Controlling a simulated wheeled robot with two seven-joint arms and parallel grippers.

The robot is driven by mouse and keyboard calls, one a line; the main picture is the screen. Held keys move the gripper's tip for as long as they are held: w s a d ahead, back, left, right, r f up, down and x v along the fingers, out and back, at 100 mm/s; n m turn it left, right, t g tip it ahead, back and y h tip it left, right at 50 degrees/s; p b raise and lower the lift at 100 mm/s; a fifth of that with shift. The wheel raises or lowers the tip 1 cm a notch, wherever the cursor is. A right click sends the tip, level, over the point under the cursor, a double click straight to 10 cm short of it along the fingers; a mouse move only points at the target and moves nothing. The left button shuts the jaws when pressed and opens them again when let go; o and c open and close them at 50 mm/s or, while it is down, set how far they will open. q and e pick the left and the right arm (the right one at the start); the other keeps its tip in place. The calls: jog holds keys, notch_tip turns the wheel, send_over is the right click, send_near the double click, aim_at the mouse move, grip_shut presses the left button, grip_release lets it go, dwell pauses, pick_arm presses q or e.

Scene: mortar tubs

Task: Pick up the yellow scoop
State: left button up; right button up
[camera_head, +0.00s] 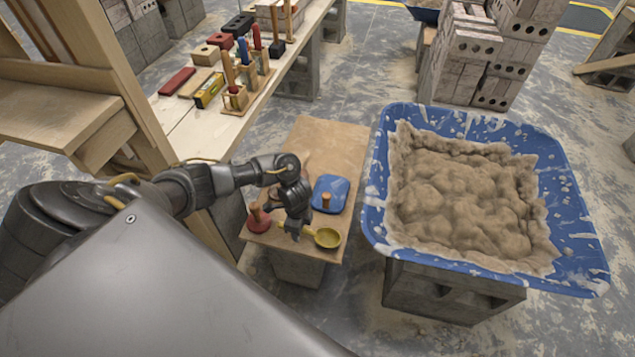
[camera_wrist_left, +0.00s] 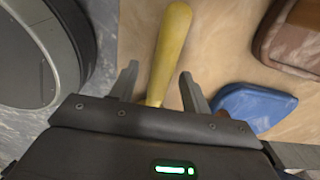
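The yellow scoop (camera_head: 327,238) lies near the front edge of a small wooden-topped stand (camera_head: 335,140), its round bowl to the right of my left gripper. My left gripper (camera_head: 295,234) is low over the scoop's handle. In the left wrist view the yellow handle (camera_wrist_left: 170,45) runs between the two spread fingers of the gripper (camera_wrist_left: 158,78), with a gap visible on each side. The bowl is hidden in that view. My right gripper is in neither view.
A blue tool with a wooden knob (camera_head: 330,193) and a red tool with a wooden handle (camera_head: 258,218) lie beside the gripper. A blue tub of mortar (camera_head: 375,190) stands close on the right. A plank bench (camera_head: 215,135) with tools is behind left.

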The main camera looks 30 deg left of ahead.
pick_arm(q)
grip_shut()
jog(key=shift+r, duration=0.2)
dwell(0.3)
